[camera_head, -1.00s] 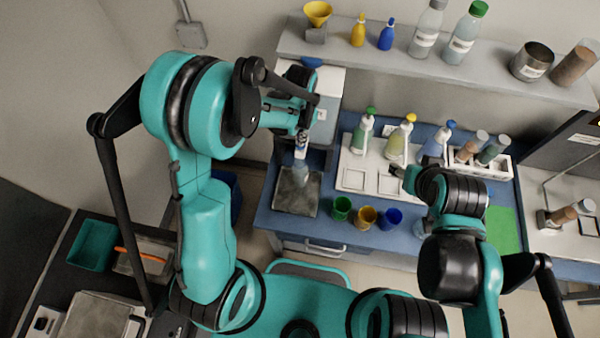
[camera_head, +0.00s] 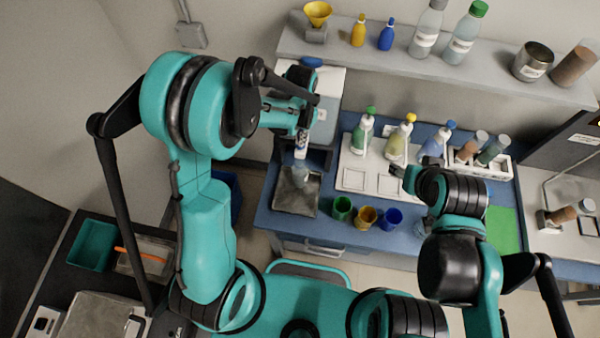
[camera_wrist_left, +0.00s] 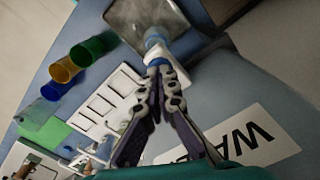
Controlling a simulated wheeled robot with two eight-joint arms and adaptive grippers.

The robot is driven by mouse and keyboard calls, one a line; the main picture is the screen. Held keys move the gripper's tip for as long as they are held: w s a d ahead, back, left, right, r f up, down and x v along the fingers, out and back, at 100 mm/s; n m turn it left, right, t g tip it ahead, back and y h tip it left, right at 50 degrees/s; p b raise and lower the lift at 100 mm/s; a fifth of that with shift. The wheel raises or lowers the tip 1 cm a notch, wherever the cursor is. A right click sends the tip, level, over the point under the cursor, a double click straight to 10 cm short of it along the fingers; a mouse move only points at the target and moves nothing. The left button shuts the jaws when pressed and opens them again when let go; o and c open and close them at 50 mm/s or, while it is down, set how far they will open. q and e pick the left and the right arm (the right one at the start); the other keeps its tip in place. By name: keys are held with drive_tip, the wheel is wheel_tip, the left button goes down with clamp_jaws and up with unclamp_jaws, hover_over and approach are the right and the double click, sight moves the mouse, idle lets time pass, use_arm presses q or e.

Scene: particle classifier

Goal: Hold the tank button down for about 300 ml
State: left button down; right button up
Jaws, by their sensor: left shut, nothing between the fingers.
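The water tank (camera_head: 327,112) is a pale grey box on the blue bench, partly hidden behind my left arm. Its label, partly reading "WA" (camera_wrist_left: 250,136), shows in the left wrist view. My left gripper (camera_head: 302,134) is shut and empty at the tank's front. In the left wrist view its fingertips (camera_wrist_left: 160,71) are right at a small blue and white part (camera_wrist_left: 155,54), perhaps the button or spout; contact is unclear. A clear vessel (camera_head: 301,174) stands below on the dark tray (camera_head: 294,200); its water level is too small to read. My right gripper (camera_head: 400,172) is small and dark, near the bottles.
Green (camera_head: 342,207), orange (camera_head: 365,216) and blue (camera_head: 390,218) cups stand right of the tray. A shelf (camera_head: 440,70) with bottles hangs above the bench.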

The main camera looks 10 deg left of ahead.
use_arm(q)
wheel_tip(320, 180, up, 7)
drive_tip(key=p, duration=0.4)
drive_tip(key=shift+f, duration=0.1)
idle(1.2)
drive_tip(key=shift+a, duration=0.1)
drive_tip(key=s+a+f+n+t+b, duration=0.3)
drive_tip(key=s+f+b, duration=0.3)
drive_tip(key=b, duration=0.7)
drive_tip(key=s+a+f+n+t+b, duration=0.3)
drive_tip(key=s+f+b, duration=0.3)
drive_tip(key=b, duration=0.7)
drive_tip(key=s+a+t, duration=0.1)
drive_tip(key=s, duration=0.1)
drive_tip(key=shift+s+a, duration=0.25)
drive_tip(key=shift+s, duration=0.1)
